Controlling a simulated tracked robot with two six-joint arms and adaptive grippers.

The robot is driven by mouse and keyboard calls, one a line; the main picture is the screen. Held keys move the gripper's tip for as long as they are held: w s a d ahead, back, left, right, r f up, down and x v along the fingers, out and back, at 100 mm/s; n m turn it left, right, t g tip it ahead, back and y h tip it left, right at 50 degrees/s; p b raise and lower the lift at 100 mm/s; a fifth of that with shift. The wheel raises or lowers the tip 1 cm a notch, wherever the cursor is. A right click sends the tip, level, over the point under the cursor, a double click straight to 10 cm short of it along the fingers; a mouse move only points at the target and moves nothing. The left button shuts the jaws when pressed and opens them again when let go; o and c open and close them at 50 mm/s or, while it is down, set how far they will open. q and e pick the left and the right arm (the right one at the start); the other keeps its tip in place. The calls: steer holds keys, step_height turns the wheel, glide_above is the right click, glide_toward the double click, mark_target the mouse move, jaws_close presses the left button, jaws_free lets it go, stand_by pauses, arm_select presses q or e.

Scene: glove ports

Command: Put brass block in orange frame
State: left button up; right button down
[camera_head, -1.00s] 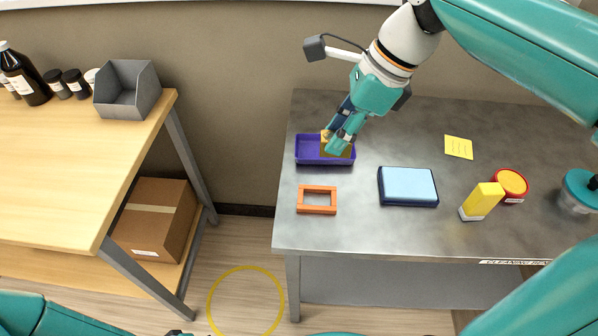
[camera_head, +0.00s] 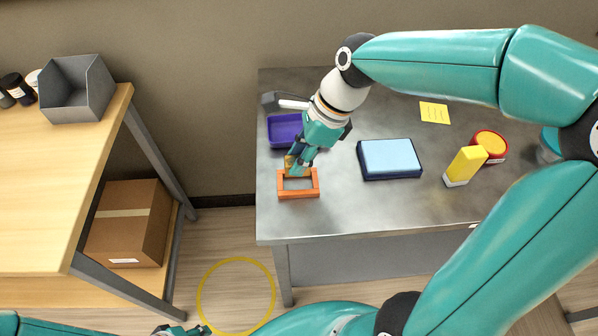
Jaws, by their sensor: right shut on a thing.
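The brass block (camera_head: 290,163) is in the jaws of my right gripper (camera_head: 297,168), partly hidden by its fingers. The gripper is shut on the block at the far side of the orange frame (camera_head: 299,193). The frame lies flat near the left front of the metal table, with its opening partly in view. I cannot tell whether the block touches the frame or is above it. My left gripper (camera_head: 181,330) is at the bottom edge, small and cut off, away from the table.
A purple tray (camera_head: 283,131) sits behind the frame, partly behind my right arm. The table (camera_head: 350,212) is clear right of the frame.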

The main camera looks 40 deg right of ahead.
mark_target(300, 186)
steer(key=shift+f+b, duration=0.3)
steer(key=shift+f, duration=2.15)
steer(key=shift+f, duration=0.1)
steer(key=shift+s+f+b, duration=0.2)
steer(key=shift+f+b, duration=0.1)
steer(key=shift+f, duration=0.1)
steer(key=c, duration=1)
jaws_free()
steer(key=shift+s+a+f, duration=0.1)
steer(key=shift+s+f, duration=0.05)
steer(key=shift+o, duration=0.8)
steer(key=shift+w+f, duration=0.15)
steer(key=shift+w, duration=0.1)
steer(key=shift+s, duration=0.1)
